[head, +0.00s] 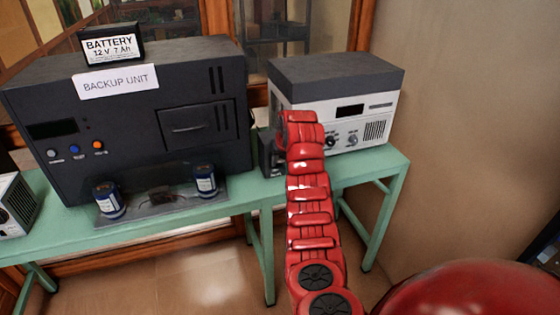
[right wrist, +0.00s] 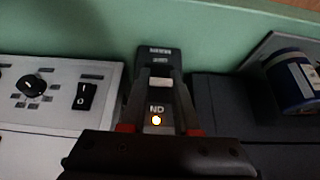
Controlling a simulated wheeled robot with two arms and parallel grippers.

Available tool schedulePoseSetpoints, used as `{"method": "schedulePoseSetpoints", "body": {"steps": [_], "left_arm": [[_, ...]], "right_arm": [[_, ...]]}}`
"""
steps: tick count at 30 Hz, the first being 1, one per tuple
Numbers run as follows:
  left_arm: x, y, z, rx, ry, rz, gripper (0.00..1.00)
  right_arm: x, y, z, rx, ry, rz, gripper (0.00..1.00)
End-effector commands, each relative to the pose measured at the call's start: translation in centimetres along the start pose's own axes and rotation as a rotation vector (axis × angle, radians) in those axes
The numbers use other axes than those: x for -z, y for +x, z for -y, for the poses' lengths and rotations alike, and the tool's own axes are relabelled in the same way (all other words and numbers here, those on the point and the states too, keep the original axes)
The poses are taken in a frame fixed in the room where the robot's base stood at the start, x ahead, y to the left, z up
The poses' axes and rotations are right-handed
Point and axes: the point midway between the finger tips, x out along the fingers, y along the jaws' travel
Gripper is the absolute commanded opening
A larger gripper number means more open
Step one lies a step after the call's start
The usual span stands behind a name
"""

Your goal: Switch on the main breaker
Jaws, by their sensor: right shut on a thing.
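The main breaker is a small dark box (head: 268,155) on the green bench, between the backup unit and a grey-white device. In the right wrist view the breaker (right wrist: 158,56) carries a small, hard-to-read label, a pale lever piece and a lit orange lamp beside letters reading "ND". My right gripper (right wrist: 161,86) is over the breaker, its fingers shut on the pale lever (right wrist: 160,83). In the head view my red right arm hides the gripper and much of the breaker. I cannot tell the lever's on or off position. My left gripper is out of view.
The backup unit (head: 130,125) stands left, with a battery (head: 111,45) on top and two blue cylinders (head: 108,200) (head: 205,181) on its front tray. The grey-white device (head: 350,115) with knobs stands right; its rocker switch (right wrist: 84,96) is close to my gripper. The green bench (head: 175,225) carries them.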

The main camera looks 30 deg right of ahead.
Motion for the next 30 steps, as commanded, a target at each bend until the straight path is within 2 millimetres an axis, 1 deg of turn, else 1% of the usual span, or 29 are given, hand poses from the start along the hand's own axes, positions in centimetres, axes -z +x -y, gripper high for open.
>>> {"method": "schedulePoseSetpoints", "body": {"steps": [1,8,9,13,14,24,26,30], "left_arm": [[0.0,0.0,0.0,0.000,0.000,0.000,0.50],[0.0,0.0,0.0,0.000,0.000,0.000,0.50],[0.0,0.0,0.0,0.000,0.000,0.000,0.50],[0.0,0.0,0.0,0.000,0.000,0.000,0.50],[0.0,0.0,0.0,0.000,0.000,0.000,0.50],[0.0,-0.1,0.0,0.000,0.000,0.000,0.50],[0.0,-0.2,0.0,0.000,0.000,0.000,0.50],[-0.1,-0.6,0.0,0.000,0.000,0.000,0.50]], "right_arm": [[0.3,-0.2,0.1,0.001,-0.002,-0.009,0.00],[0.3,-0.2,0.1,0.001,-0.002,-0.011,0.00],[0.4,-0.2,0.1,0.001,-0.002,-0.011,0.35],[0.3,-0.1,0.1,0.000,-0.001,-0.009,0.59],[0.3,-0.1,0.1,0.000,-0.001,-0.008,0.60],[0.1,-0.3,0.0,0.000,0.000,-0.005,0.60],[0.1,-0.8,-0.1,0.000,0.000,-0.004,0.60],[0.1,-2.8,-0.1,-0.003,-0.001,-0.008,0.60]]}}
